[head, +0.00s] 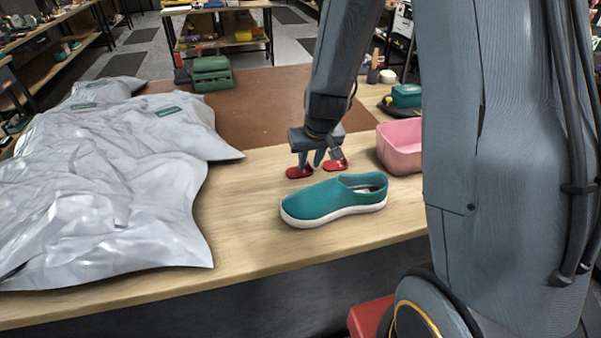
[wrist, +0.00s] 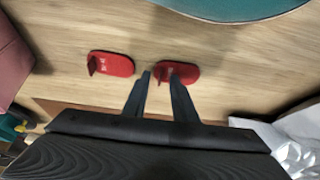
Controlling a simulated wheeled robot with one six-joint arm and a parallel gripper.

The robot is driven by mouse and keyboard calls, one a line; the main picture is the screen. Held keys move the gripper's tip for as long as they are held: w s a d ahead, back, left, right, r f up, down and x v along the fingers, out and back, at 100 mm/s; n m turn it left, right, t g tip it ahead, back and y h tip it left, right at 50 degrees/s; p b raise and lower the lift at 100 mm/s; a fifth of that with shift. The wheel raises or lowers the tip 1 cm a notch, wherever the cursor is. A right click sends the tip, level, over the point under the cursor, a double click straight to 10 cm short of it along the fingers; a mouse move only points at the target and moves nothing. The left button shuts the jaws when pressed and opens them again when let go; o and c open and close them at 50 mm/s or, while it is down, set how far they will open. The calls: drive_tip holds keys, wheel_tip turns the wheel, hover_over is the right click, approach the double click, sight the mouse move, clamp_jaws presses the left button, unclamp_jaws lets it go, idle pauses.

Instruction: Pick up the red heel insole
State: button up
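Two small red heel insoles lie flat on the wooden table, each with a raised tab at one end. One insole (head: 298,172) (wrist: 184,70) is directly at my gripper's fingertips, and the other insole (head: 338,165) (wrist: 112,65) lies a short way off. My gripper (head: 311,161) (wrist: 161,75) points down with its two fingers apart. In the wrist view, the fingertips sit on either side of the tab end of the first insole, one overlapping its surface. I cannot tell whether they touch it. Nothing is seen held.
A teal shoe (head: 325,201) with a white sole stands in front of the insoles; its edge also shows in the wrist view (wrist: 225,8). A pink bin (head: 401,150) is at right. Crumpled grey bags (head: 110,190) cover the table's left. A brown mat (head: 262,105) lies behind.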

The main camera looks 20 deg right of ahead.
clamp_jaws()
drive_tip(key=shift+r, duration=0.1)
